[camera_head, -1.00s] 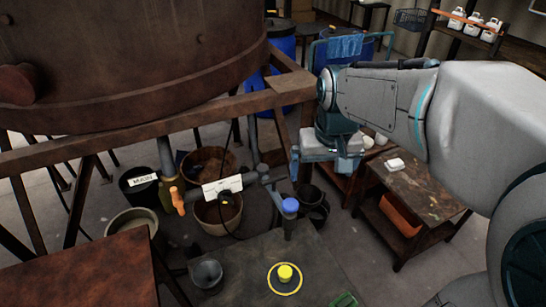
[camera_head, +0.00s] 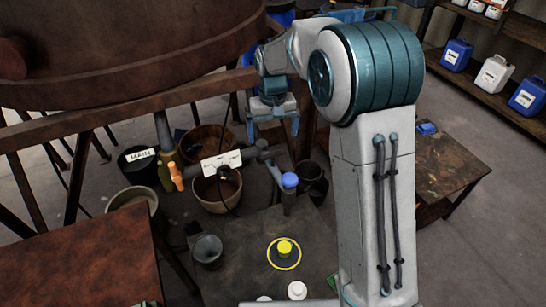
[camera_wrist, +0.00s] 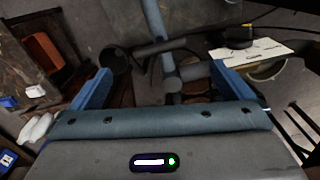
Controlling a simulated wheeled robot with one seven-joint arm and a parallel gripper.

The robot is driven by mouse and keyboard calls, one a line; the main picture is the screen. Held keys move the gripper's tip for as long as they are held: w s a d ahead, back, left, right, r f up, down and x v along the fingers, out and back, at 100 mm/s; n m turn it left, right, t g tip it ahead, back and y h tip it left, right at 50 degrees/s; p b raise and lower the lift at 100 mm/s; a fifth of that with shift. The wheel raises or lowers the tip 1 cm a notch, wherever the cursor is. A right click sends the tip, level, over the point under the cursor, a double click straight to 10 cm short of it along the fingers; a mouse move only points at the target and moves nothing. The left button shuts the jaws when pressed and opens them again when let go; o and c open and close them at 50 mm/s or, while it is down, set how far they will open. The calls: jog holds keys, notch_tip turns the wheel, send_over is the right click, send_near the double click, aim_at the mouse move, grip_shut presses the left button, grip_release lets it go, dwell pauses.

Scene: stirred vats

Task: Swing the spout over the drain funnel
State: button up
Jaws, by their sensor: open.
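In the head view a grey pipe assembly (camera_head: 255,153) runs below the rusty vat, with an orange handle (camera_head: 176,177) at its left. A blue-capped upright (camera_head: 290,190) stands to its right. I cannot tell which part is the swinging spout. A grey funnel-shaped cup (camera_head: 208,250) stands on the dark bench, apart from the pipes; it looks like the drain funnel. My gripper (camera_head: 273,128) is open and points down near the pipework. In the wrist view grey pipes (camera_wrist: 169,86) show between and beyond the open fingers; contact cannot be told.
The vat (camera_head: 130,50) and its rusty frame rail (camera_head: 130,118) lie left of my gripper. A white label (camera_head: 222,163) with a black cable hangs over a brown bucket (camera_head: 218,195). Jugs (camera_head: 492,75) fill shelves at right.

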aim_at(273, 153)
notch_tip(273, 153, down, 11)
jog(key=shift+r+p, duration=0.15)
jog(key=shift+p, duration=0.4)
